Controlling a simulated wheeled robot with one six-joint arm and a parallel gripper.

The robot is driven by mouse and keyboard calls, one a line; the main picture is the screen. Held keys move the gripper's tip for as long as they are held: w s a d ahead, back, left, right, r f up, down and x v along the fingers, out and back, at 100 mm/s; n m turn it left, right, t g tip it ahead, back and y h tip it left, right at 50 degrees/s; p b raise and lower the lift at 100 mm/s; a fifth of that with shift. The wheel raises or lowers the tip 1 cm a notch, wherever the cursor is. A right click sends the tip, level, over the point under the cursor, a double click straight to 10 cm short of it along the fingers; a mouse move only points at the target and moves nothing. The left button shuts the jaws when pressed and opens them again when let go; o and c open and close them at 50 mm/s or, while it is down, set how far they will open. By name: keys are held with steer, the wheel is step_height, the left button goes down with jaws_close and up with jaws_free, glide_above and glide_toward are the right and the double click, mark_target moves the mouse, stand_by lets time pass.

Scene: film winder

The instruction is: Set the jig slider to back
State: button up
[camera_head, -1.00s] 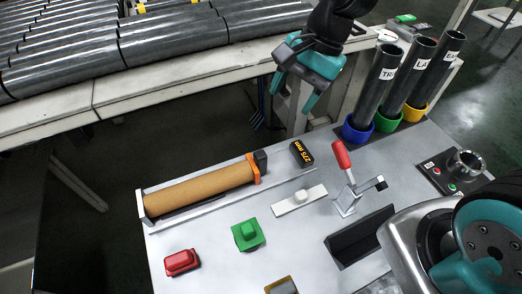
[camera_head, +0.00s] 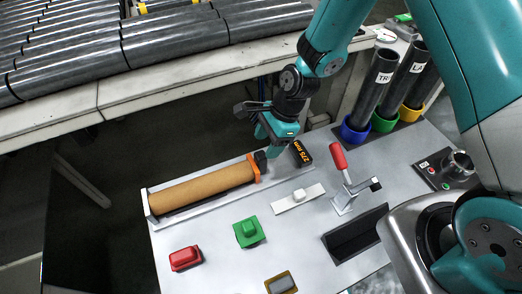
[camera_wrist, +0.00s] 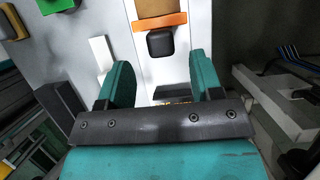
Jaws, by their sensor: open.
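The jig is a pale trough (camera_head: 207,209) holding a brown tube (camera_head: 203,187). At its right end is an orange stop (camera_head: 253,168) with a black block (camera_head: 261,161), which looks like the slider. My gripper (camera_head: 270,140) is above and just behind this block. In the wrist view my open, empty gripper (camera_wrist: 160,78) has a finger to each side, and the black block (camera_wrist: 160,43) and orange stop (camera_wrist: 160,22) lie just beyond the fingertips. I cannot tell whether a finger touches the block.
A display reading 275 mm (camera_head: 301,153) sits right of the block. A white strip with a knob (camera_head: 299,196), a red-handled clamp (camera_head: 340,160), and green (camera_head: 248,231) and red (camera_head: 185,258) blocks stand nearby. Dark tubes (camera_head: 373,88) rise at back right.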

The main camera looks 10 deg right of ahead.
mark_target(261, 154)
steer(key=shift+p+x, duration=0.4)
steer(key=shift+x, duration=2.2)
